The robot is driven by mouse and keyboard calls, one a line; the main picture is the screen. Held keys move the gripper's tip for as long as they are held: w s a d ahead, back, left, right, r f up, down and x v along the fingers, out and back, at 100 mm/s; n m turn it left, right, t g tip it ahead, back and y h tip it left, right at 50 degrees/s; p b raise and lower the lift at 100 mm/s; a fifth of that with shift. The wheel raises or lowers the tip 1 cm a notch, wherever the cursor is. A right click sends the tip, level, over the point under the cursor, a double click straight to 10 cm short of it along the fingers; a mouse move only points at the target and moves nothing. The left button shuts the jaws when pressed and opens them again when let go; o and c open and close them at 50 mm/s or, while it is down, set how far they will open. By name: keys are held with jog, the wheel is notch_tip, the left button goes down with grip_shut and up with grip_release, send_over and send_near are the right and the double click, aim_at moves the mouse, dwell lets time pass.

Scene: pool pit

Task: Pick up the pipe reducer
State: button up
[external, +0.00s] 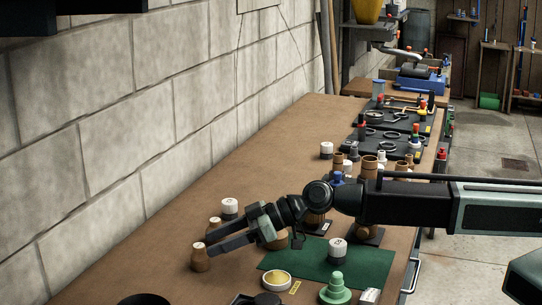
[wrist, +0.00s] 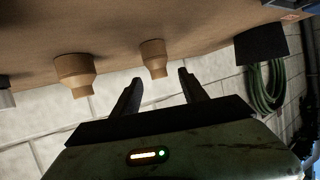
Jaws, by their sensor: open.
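A tan-brown pipe reducer (external: 200,260) stands on the brown bench near its left part, narrow end up. It also shows in the wrist view (wrist: 153,54), where the scene appears upside down, just ahead of my fingertips and in line with the gap between them. My gripper (external: 207,243) is open and empty, reaching left low over the bench. Whether a finger touches either reducer cannot be told.
A white-topped piece (external: 229,206) stands behind the second reducer. A black round object (external: 143,299) lies at the near left. A green mat (external: 307,258) with several parts lies under my arm. The block wall (external: 110,140) borders the bench.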

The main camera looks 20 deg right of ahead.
aim_at(203, 251)
jog(key=shift+a+r, duration=0.1)
jog(key=b+x, duration=0.2)
jog(key=x, duration=0.6)
jog(key=shift+w+b, duration=0.15)
jog(key=shift+b, duration=0.25)
jog(key=shift+d+r, duration=0.15)
jog(key=shift+d, duration=0.1)
jog(key=shift+c, duration=0.3)
grip_shut()
